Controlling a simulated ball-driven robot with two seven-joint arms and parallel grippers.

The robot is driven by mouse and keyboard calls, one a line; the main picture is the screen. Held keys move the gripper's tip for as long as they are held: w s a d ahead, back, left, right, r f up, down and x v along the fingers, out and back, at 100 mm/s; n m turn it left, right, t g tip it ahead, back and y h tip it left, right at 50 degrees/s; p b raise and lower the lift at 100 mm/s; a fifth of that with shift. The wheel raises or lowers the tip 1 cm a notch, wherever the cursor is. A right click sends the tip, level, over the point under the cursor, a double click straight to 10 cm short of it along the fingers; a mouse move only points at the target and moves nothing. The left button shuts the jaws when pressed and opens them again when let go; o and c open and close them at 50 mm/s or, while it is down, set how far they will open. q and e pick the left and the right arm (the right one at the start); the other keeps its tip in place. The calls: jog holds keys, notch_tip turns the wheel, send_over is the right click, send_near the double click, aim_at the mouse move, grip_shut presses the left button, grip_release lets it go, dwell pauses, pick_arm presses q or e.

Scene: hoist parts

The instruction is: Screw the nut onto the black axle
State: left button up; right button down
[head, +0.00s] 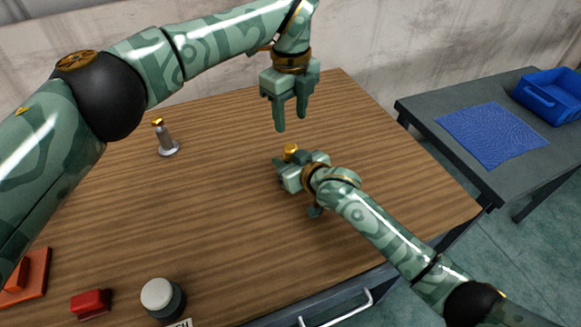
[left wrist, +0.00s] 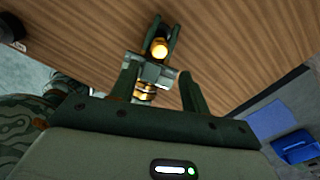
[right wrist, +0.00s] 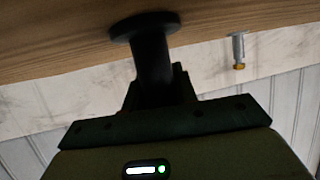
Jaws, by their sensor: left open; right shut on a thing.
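The black axle (right wrist: 152,55) stands on its wide round foot on the table, seen upside down in the right wrist view. My right gripper (head: 290,176) is shut on its shaft from the side. A gold nut (head: 291,150) sits at the axle's top, above the right fingers; its round face shows in the left wrist view (left wrist: 160,48). I cannot tell how far it is threaded. My left gripper (head: 291,122) is open and empty, fingers down, above the nut and apart from it. In the head view the right gripper hides most of the axle.
A grey axle with a gold top (head: 167,142) stands at the back left. A red block (head: 91,303), an orange piece (head: 28,275) and a white-topped button (head: 160,296) are at the front left. A side table on the right holds a blue mat (head: 490,135) and a blue bin (head: 548,97).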

aim_at(291, 146)
pick_arm(q)
jog(key=shift+f, duration=4)
jog(key=c, duration=1)
jog(key=m, duration=0.6)
